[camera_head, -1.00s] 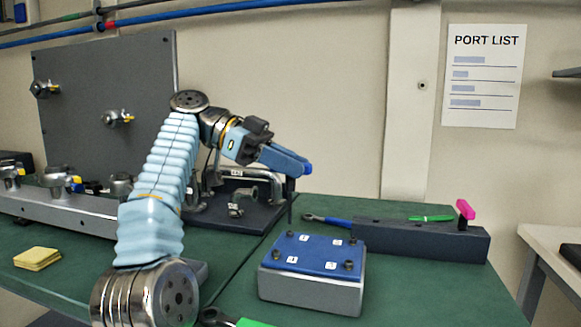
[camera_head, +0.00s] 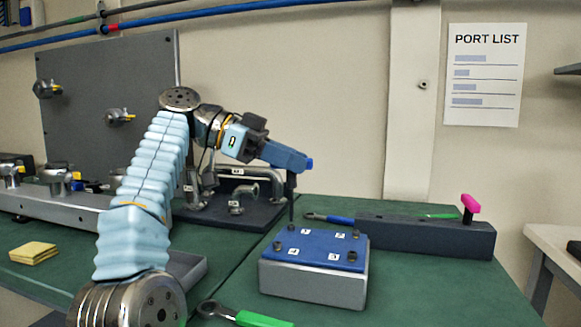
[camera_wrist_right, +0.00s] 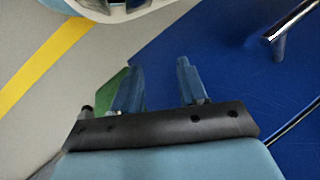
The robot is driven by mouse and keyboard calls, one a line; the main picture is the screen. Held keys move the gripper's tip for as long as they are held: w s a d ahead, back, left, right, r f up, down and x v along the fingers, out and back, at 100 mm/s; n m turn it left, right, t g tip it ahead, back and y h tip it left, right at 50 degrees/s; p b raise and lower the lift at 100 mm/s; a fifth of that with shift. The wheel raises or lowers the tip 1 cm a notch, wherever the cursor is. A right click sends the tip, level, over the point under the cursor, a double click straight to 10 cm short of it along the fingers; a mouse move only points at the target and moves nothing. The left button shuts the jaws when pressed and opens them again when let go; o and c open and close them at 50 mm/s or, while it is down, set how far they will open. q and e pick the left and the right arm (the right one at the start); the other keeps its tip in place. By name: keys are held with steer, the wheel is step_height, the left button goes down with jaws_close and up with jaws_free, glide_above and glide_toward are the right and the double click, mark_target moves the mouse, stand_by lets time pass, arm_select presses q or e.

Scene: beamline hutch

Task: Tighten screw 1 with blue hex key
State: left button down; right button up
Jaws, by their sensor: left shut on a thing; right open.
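My left gripper (camera_head: 288,163) is shut on the blue hex key (camera_head: 309,163), whose blue end shows beyond the fingertips. Its dark shaft (camera_head: 291,206) points straight down to screw 1 (camera_head: 291,227), at the back left corner of the blue plate (camera_head: 318,246). The tip appears at the screw head; whether it is seated inside cannot be told. The plate lies on a grey block and has a dark screw near each corner, beside printed numbers. My right gripper (camera_wrist_right: 156,88) is open and empty in the right wrist view, away from the plate.
A dark holder (camera_head: 425,238) with a green key (camera_head: 440,215) and a pink key (camera_head: 470,203) stands right of the block. A blue-handled wrench (camera_head: 330,218) lies behind the block, a green-handled one (camera_head: 250,318) in front. Clamps stand behind my left arm. The table's right front is clear.

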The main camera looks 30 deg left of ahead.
arm_select(q)
steer(key=shift+f+b, duration=0.5)
steer(key=shift+f, duration=0.05)
stand_by(0.8)
steer(key=shift+r+g+p, duration=0.2)
steer(key=shift+g+p, duration=0.1)
steer(key=shift+p, duration=0.15)
steer(key=shift+w+r+m+g+h+p, duration=0.1)
steer(key=shift+m+g+h+p, duration=0.2)
steer(key=shift+m+g+p, duration=0.6)
steer(key=shift+p, duration=0.65)
steer(key=shift+f+m+g, duration=0.3)
